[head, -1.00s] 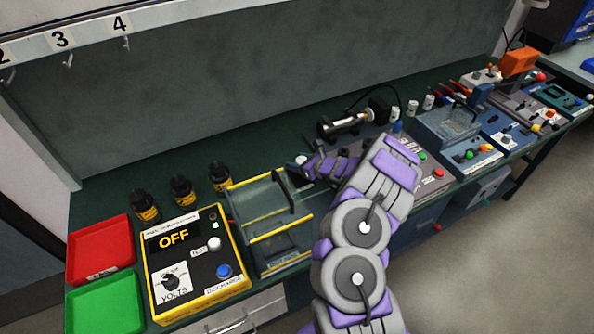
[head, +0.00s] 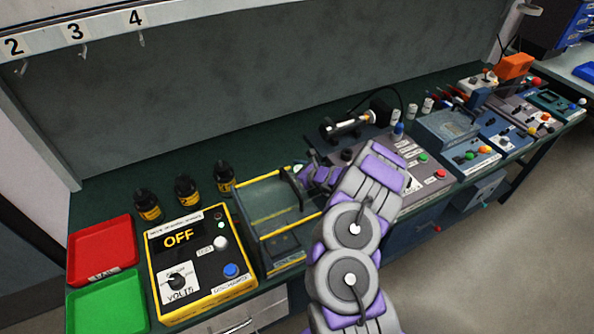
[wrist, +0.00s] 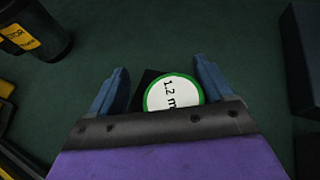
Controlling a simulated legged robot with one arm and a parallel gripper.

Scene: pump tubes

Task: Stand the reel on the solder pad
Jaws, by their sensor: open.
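The reel (wrist: 172,94) shows in the wrist view as a round white label reading "1.2 m" with a green rim, partly cut off by my gripper body. A black square patch lies just behind it. My gripper (wrist: 160,66) is open, with one blue finger on each side of the reel and visible gaps. In the head view, my gripper (head: 304,177) is low over the bench behind the yellow-edged clear case, and the reel is a small pale spot (head: 298,168) beside the fingers. I cannot pick out the solder pad with certainty.
Dark bottles (head: 186,190) stand left of my gripper, behind the yellow tester (head: 199,262). The yellow-edged clear case (head: 262,215) is close in front. A grey panel with a black cylinder (head: 343,126) stands to the right. Green bench behind is clear.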

